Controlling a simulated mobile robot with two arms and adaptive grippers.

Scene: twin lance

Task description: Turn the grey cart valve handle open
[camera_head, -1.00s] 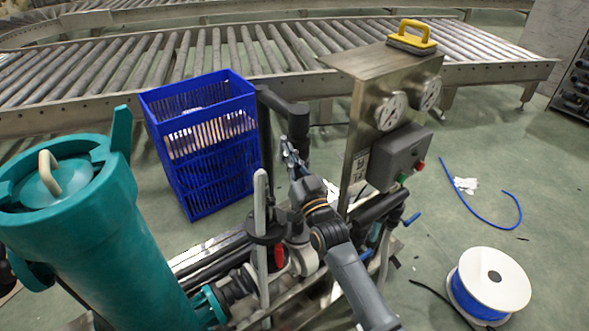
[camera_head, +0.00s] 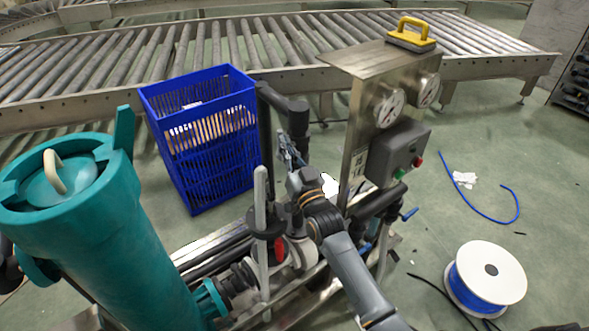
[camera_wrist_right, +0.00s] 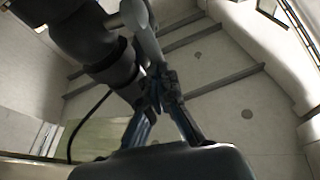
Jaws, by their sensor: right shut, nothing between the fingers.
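My right gripper (camera_head: 287,143) is beside the black pipework of the cart in the head view, pointing up and away from me. Its fingers are shut with nothing between them. In the right wrist view the shut fingertips (camera_wrist_right: 160,88) lie close to the lower end of a smooth grey handle (camera_wrist_right: 146,36); I cannot tell whether they touch it. In the head view a pale grey upright lever (camera_head: 261,215) stands left of my right wrist. I cannot tell whether it is the same handle. My left gripper is not in view.
A teal cylindrical housing (camera_head: 85,235) stands at the left. A blue crate (camera_head: 205,145) is behind the cart. A steel panel carries gauges (camera_head: 388,107) and a grey box (camera_head: 395,155). A white cable spool (camera_head: 490,270) lies on open floor at the right.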

